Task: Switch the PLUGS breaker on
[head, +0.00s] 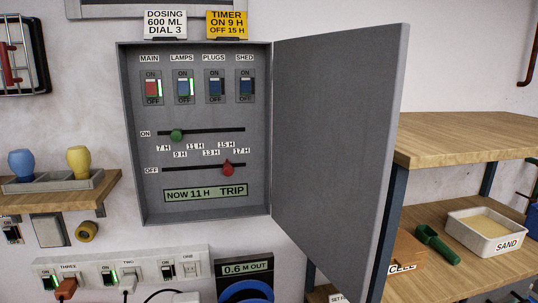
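The grey breaker cabinet (195,218) hangs on the wall with its door (335,150) swung open to the right. The PLUGS breaker (214,88) is a blue switch, third from the left in the top row, with no green light beside it. The MAIN breaker (151,89) is red and the LAMPS breaker (183,88) is blue; both have a lit green strip. The SHED breaker (245,88) is blue and unlit. The display (206,193) reads NOW 11 H and TRIP. Neither of my grippers is in view.
Inside the cabinet are a green slider knob (176,135) and a red one (227,169). A socket strip (122,267) with plugs is below. Wooden shelves (465,135) stand at the right, behind the door's edge. A small shelf (60,195) is at the left.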

